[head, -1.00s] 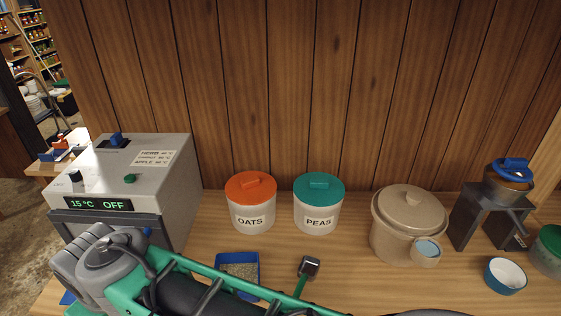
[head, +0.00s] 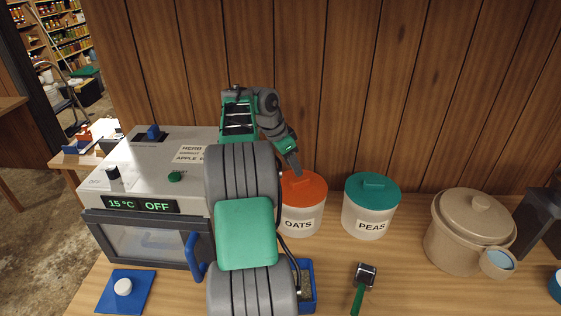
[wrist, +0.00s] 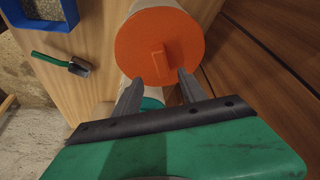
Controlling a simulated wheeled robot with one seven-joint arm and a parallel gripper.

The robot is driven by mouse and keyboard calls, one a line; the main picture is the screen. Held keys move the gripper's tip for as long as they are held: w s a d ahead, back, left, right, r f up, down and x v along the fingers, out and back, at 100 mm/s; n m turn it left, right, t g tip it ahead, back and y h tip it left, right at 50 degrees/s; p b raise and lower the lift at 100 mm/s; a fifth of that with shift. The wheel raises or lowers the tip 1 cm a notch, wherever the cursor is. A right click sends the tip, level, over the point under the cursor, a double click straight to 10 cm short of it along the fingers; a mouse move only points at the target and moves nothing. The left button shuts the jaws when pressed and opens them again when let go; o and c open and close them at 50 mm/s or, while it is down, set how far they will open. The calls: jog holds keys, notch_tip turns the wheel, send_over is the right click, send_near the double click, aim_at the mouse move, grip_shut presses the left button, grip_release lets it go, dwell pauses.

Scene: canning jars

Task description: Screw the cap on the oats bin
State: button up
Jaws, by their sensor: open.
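The oats bin (head: 298,225) is a white tub labelled OATS, standing upright on the counter near the wooden wall. Its orange cap (head: 308,190) sits on top, with a raised bar grip across it; I cannot tell whether it is screwed tight. In the wrist view the cap (wrist: 157,45) faces the camera, its bar just beyond my fingertips. My gripper (head: 293,166) is above the cap, pointing down. In the wrist view my gripper (wrist: 158,78) is open, fingers spread to either side of the bar's near end, with nothing held. The arm hides part of the oats bin's left side.
The peas bin (head: 366,222) with a teal lid stands close to the right. A grey machine (head: 150,225) reading 15 °C OFF is left. A blue tray (head: 308,290), a green-handled tool (head: 361,288) and a beige crock (head: 455,240) are on the counter. The wall is close behind.

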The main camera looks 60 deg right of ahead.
aim_at(298, 180)
jog(key=x, duration=0.7)
jog(key=shift+w+a+f, duration=0.1)
jog(key=shift+w+a, duration=0.15)
jog(key=shift+w, duration=0.05)
jog(key=shift+c, duration=0.3)
grip_shut()
jog(key=c, duration=0.6)
grip_release()
grip_shut()
